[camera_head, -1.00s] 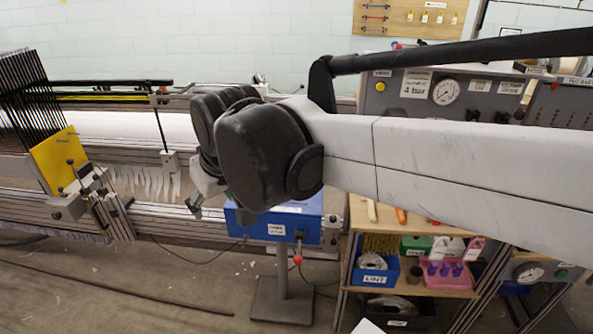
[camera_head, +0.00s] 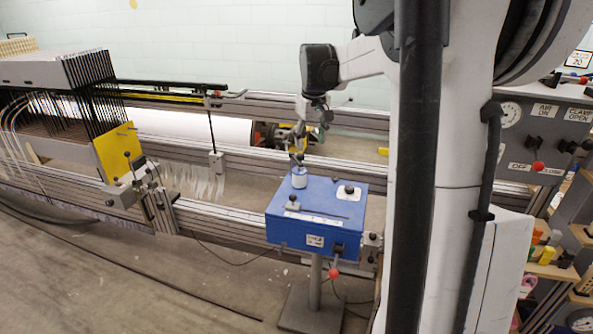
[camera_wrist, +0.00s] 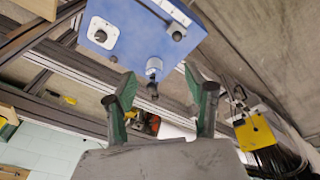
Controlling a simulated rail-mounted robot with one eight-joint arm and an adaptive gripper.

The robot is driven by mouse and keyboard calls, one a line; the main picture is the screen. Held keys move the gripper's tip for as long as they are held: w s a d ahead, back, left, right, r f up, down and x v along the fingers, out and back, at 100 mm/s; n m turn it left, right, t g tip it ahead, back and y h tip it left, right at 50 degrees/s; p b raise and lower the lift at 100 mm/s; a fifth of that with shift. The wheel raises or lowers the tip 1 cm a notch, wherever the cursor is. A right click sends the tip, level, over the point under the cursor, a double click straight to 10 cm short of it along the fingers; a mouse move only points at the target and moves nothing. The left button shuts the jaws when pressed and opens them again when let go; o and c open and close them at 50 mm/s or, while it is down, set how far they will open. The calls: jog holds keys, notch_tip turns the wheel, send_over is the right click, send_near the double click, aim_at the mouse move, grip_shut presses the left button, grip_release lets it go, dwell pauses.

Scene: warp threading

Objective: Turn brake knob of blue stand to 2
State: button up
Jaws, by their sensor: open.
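The blue stand (camera_head: 315,222) is a blue box on a post in the head view; it also shows at the top of the wrist view (camera_wrist: 135,22). Its top carries a white cylinder (camera_head: 299,178) with a dark peg, a dark round knob on a white plate (camera_head: 348,191), and a slotted scale with a small slider (camera_head: 292,204). I cannot read which is the brake knob, nor any numbers. My gripper (camera_wrist: 168,86) is open and empty, above the back of the box. In the wrist view the grey cylinder (camera_wrist: 153,66) appears beyond and between the fingertips, apparently apart from them.
A red-tipped lever (camera_head: 333,273) projects from the box's front. Loom rails (camera_head: 255,162) run behind it. A yellow plate (camera_head: 117,152) and dark rods stand at left. A grey control panel (camera_head: 540,135) is at right. Floor in front is mostly clear.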

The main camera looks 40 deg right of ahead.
jog(key=w+d+f+g, duration=0.15)
jog(key=d+f, duration=0.35)
jog(key=d, duration=0.5)
jog(key=y, duration=0.1)
send_over(349, 187)
notch_tip(349, 187, down, 7)
jog(key=shift+m+g, duration=0.25)
jog(key=shift+m, duration=0.05)
notch_tip(349, 187, down, 13)
jog(key=shift+d+f+b, duration=0.1)
jog(key=shift+f+b, duration=0.1)
jog(key=shift+b, duration=0.2)
jog(key=c, duration=1.1)
